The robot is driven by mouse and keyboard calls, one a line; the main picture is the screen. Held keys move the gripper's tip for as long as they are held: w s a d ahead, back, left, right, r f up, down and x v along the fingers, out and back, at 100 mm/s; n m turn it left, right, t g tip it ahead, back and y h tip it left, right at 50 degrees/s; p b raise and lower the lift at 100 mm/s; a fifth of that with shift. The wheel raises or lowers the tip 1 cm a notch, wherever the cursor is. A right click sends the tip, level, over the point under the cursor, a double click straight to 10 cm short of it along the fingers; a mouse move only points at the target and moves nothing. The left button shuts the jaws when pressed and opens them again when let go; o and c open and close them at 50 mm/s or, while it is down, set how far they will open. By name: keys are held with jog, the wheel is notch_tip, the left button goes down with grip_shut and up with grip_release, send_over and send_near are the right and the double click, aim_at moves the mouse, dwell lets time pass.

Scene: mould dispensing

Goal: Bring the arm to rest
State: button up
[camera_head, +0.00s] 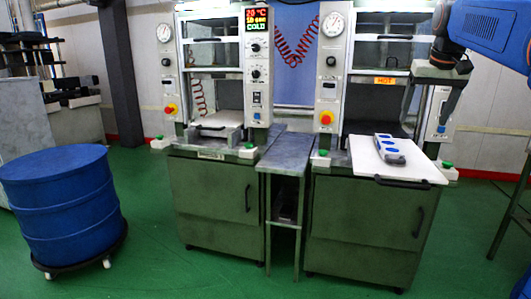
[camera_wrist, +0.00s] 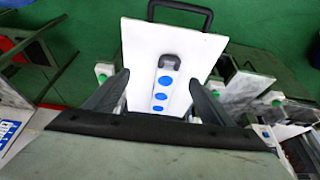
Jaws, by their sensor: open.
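My gripper (camera_wrist: 160,88) is open and empty, its two dark fingers spread apart in the wrist view. In the head view my gripper (camera_head: 447,108) hangs at the right, in front of the right press and above its tray. A grey mould with blue round spots (camera_head: 389,149) lies on the white tray (camera_head: 400,171) pulled out from the right press. In the wrist view the mould (camera_wrist: 165,87) shows between the fingers, apart from them, on the white tray (camera_wrist: 135,50) with its dark handle at the top.
The right press (camera_head: 330,70) carries a "HOT" label; the left press (camera_head: 257,70) shows a "COLD" display. A narrow grey table (camera_head: 285,150) stands between them. A blue drum (camera_head: 65,210) on a wheeled base stands at the left. The green floor in front is clear.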

jog(key=s+a+f+n, duration=0.1)
jog(key=s+a+f, duration=0.4)
jog(key=s+f, duration=0.5)
jog(key=s+a+f+n, duration=0.1)
jog(key=s+a+f, duration=0.4)
jog(key=s+f, duration=0.6)
jog(key=s+a+f+n+y, duration=0.1)
jog(key=s+a+f, duration=0.4)
jog(key=s+f, duration=0.6)
jog(key=shift+s+a+f, duration=0.2)
jog(key=shift+f, duration=0.6)
